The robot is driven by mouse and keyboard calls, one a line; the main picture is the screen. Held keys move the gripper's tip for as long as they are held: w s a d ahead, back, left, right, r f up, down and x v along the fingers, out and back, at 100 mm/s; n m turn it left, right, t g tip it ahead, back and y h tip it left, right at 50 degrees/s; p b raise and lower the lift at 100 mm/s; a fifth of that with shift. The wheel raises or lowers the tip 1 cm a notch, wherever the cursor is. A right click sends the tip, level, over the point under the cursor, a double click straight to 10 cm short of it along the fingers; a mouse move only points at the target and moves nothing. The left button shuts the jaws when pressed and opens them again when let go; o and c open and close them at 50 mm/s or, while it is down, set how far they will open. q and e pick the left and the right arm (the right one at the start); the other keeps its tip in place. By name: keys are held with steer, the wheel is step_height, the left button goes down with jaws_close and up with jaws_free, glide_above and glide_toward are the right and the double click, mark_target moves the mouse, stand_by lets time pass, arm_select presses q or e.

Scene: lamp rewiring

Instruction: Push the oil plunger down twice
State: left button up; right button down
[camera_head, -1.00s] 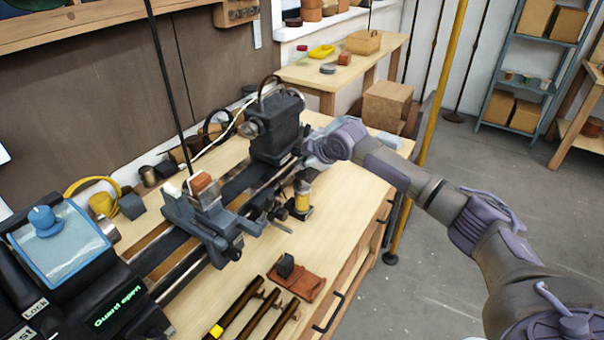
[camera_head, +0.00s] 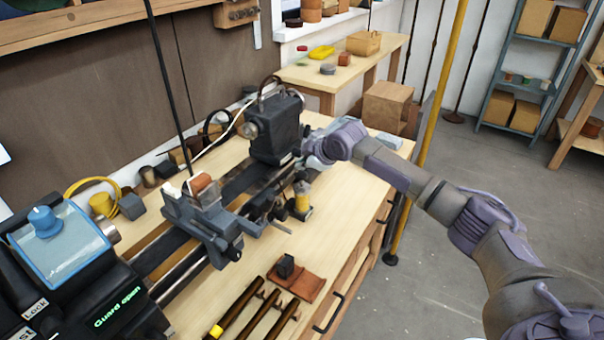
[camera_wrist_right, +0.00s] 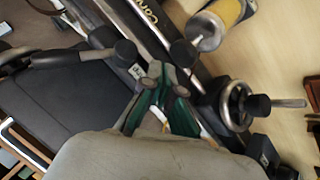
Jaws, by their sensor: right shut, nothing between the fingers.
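The yellow oiler (camera_head: 302,201) stands upright at the front side of the dark lathe, on the bench. In the right wrist view its yellow body (camera_wrist_right: 229,11) shows at the top, with a metal cap (camera_wrist_right: 205,31) and a dark round knob, seemingly its plunger (camera_wrist_right: 184,53). My right gripper (camera_wrist_right: 155,72) is shut and empty. In the wrist view its tips are beside the knob, with a visible gap in the picture; the depth between them is unclear. In the head view my right gripper (camera_head: 308,164) is above the oiler, its fingers small and partly hidden. My left gripper is out of view.
The lathe tailstock (camera_head: 275,130) is just left of my right gripper. A handwheel (camera_wrist_right: 236,105) is close by in the wrist view. A brown pad with a dark block (camera_head: 286,266) lies at the bench front. The bench right of the oiler is clear.

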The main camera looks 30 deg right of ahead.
mark_target(302, 174)
steer(key=shift+f, duration=0.15)
steer(key=shift+f, duration=0.25)
steer(key=shift+s+f+b, duration=0.1)
steer(key=shift+f+b, duration=0.2)
steer(key=shift+f, duration=1.15)
stand_by(1.0)
steer(key=shift+r, duration=0.1)
steer(key=shift+r+p, duration=1.65)
steer(key=shift+p, duration=0.05)
steer(key=shift+r, duration=0.15)
